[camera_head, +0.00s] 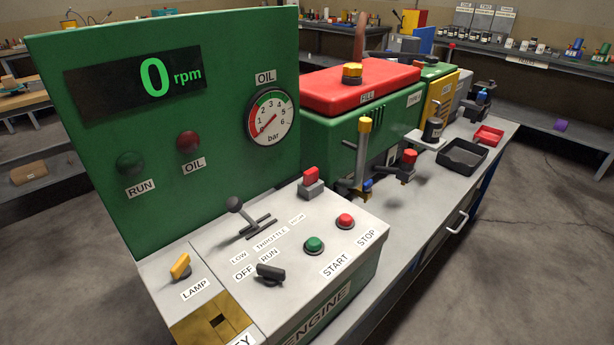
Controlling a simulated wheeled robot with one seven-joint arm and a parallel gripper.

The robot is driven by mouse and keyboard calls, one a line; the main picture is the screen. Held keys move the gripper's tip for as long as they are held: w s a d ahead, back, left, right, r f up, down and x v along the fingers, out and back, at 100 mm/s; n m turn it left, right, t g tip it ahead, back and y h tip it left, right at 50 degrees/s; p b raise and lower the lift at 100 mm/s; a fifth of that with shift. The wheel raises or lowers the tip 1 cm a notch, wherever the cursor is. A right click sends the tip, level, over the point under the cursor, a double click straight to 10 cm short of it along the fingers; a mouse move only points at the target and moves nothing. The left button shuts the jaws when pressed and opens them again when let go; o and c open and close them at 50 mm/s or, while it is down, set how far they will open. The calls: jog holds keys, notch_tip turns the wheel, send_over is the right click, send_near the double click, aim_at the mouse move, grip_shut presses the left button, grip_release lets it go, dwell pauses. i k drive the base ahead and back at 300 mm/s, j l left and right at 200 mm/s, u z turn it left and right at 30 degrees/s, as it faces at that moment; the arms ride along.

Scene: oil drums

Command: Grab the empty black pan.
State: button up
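A black pan (443,162) sits on the grey bench top, right of the green engine block. It is a shallow, open rectangular tray, and its visible inside looks empty. A smaller red tray (487,136) lies just behind and to the right of it. A dark canister (432,130) stands on a light plate to the left of the pan. My gripper does not show in the head view.
A green panel (110,190) reading 0 rpm and a control console (330,215) fill the near left. The engine's red lid (360,85) stands beyond. A drawer handle (457,221) juts from the bench front. Floor (530,240) to the right is clear.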

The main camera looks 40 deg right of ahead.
aim_at(459, 155)
jog(key=z, duration=1.75)
jog(key=u, duration=0.4)
jog(key=i+l+u, duration=0.15)
jog(key=l+u, duration=0.2)
jog(key=i+l+u, duration=0.1)
jog(key=l+u, duration=0.2)
jog(key=i+l+u, duration=0.1)
jog(key=l+u, duration=0.25)
jog(key=i+l+u, duration=0.15)
jog(key=l, duration=0.9)
jog(key=l+u, duration=0.1)
jog(key=l, duration=0.9)
jog(key=i+l, duration=0.1)
jog(key=i, duration=0.9)
